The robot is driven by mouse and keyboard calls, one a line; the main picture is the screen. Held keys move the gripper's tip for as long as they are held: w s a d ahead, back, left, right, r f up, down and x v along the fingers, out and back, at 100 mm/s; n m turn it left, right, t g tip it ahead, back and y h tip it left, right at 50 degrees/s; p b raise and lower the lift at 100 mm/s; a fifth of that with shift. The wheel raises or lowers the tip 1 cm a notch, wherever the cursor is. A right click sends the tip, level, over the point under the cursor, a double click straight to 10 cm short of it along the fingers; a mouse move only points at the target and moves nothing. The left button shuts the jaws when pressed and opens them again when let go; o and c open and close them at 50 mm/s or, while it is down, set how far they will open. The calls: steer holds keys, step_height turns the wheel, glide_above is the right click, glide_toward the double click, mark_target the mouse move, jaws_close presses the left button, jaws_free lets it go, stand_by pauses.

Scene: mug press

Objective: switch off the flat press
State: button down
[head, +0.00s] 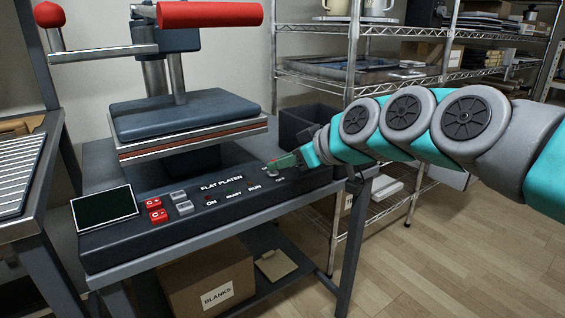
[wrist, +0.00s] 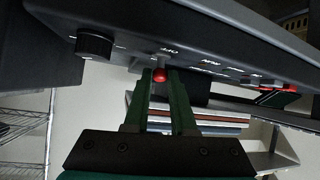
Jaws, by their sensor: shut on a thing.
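The flat press (head: 190,115) stands on a table at the left in the head view, its platens one above the other. Its dark control panel (head: 120,240) reads FLAT PLATEN, with ON, READY and RUN labels. My gripper (head: 280,162) is at the panel's right end. In the wrist view, which looks upside down, my gripper (wrist: 161,82) has its green fingers around a small power switch with a red ball tip (wrist: 160,74), next to an OFF label. It is shut on this switch. The fingers hide the switch in the head view.
A black knob (wrist: 94,44) sits on the panel beside the switch. A small screen (head: 104,209) and red and grey buttons are at the panel's left. A dark bin (head: 308,124) stands behind my gripper.

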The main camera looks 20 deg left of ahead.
steer(key=c, duration=0.7)
jaws_free()
steer(key=shift+c, duration=0.2)
steer(key=shift+d, duration=0.1)
steer(key=v, duration=0.7)
steer(key=shift+s+d+r, duration=0.2)
